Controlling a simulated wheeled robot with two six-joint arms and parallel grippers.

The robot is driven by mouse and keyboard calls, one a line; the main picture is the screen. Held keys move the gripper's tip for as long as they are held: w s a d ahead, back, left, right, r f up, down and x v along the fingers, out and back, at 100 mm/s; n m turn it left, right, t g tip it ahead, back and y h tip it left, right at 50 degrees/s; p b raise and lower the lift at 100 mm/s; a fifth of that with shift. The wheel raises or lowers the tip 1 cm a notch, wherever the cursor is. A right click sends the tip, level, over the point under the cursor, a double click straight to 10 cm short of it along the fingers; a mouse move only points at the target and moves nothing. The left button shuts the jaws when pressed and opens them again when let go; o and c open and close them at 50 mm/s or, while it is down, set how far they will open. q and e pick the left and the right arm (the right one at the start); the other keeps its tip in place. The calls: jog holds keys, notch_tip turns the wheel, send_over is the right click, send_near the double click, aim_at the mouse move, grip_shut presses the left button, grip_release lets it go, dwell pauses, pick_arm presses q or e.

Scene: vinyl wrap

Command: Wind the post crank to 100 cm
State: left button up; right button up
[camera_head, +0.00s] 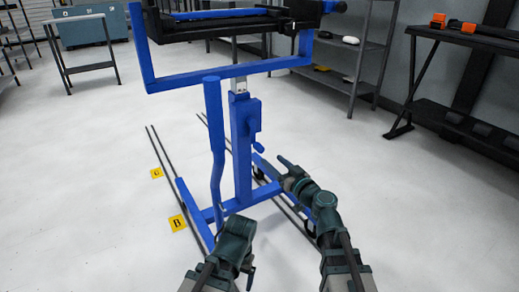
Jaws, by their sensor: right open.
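A blue upright post (241,150) stands in the middle of a blue wheeled frame. A blue crank (255,126) sits on the post's right side, below a small grey plate with markings too small to read. My right gripper (283,165) is open, low and to the right of the crank, and looks apart from it. Its fingers are small and partly overlap the blue base behind. My left arm (235,240) shows at the bottom, left of the right arm; its fingers cannot be made out.
A bent blue bar (214,140) stands left of the post. The frame's top carries a black tray-like part (220,25). Dark floor rails (160,160) run beneath, beside yellow markers (178,222). Shelves (350,60) and a black bench (450,120) stand right.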

aim_at(262, 151)
jog(key=x, duration=0.9)
jog(key=shift+w+a, duration=0.1)
jog(key=shift+w, duration=0.05)
grip_shut()
dwell(1.1)
